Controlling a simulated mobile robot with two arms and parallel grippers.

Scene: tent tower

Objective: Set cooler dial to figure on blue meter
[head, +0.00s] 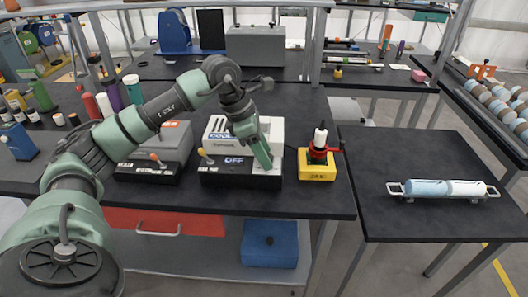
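The cooler (218,127) is a white machine on a black base with a partly hidden blue label. Its display (234,161) reads OFF, and an orange-tipped lever stands at its left. My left gripper (264,163) points down at the right part of the cooler's front. Its green fingers look close together, and whether they grip anything is unclear. No dial shows clearly; it may be hidden behind the fingers. No meter figure is readable. A small blue box (19,141) stands at the far left, but I cannot tell whether it is the meter. My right gripper is out of view.
A grey machine (172,143) stands left of the cooler. A yellow block with a red clamp (317,171) stands close on its right. Bottles (104,104) crowd the bench's left. A blue and white cylinder (445,188) lies on the right table, whose front is clear.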

